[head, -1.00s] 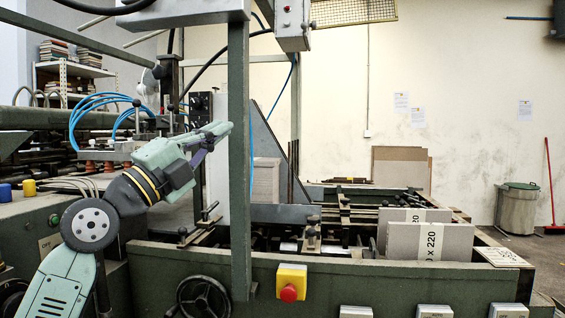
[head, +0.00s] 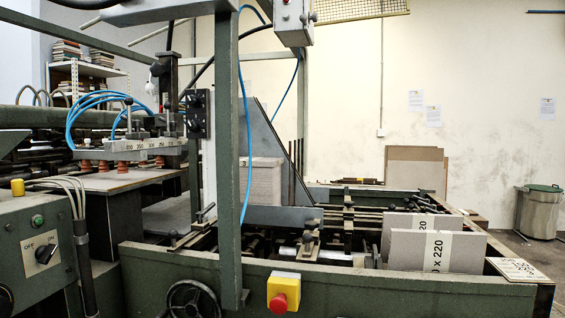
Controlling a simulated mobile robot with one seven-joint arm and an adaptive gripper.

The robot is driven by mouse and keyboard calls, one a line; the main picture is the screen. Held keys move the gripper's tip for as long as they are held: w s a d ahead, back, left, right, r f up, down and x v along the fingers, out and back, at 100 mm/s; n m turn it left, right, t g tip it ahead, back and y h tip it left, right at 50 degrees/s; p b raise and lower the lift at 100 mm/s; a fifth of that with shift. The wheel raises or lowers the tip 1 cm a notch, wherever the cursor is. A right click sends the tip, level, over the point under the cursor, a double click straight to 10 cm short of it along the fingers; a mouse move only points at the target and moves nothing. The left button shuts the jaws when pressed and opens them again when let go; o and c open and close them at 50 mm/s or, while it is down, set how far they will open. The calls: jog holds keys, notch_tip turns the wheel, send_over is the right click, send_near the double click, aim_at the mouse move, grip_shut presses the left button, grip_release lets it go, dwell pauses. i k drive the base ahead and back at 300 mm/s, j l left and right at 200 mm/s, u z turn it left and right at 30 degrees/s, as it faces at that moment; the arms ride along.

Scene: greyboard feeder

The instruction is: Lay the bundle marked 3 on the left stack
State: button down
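My gripper and arm are out of view. A tall stack of grey board (head: 264,186) stands inside the feeder, partly hidden behind a green post. Two grey boards or bundles stand upright at the right of the feeder, one behind the other. The front one (head: 462,252) has a white band reading "x 220", its first characters partly cut off; the rear one (head: 405,222) is mostly hidden. No number 3 can be read on any bundle, and I cannot tell which pile is the left stack.
The green feeder rail (head: 390,290) runs across the front, with a red stop button (head: 280,301) and a handwheel (head: 190,300). A green post (head: 229,160) stands before the feeder. A control box (head: 40,250) is at left. A bin (head: 540,213) stands far right.

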aim_at(252, 161)
jog(key=i+l+u, duration=0.3)
jog(key=l, duration=0.45)
jog(key=i+l+u, duration=0.1)
jog(key=l+u, duration=0.25)
jog(key=l, duration=0.45)
jog(key=l+u, duration=0.3)
jog(key=l, duration=0.5)
jog(key=i, duration=0.5)
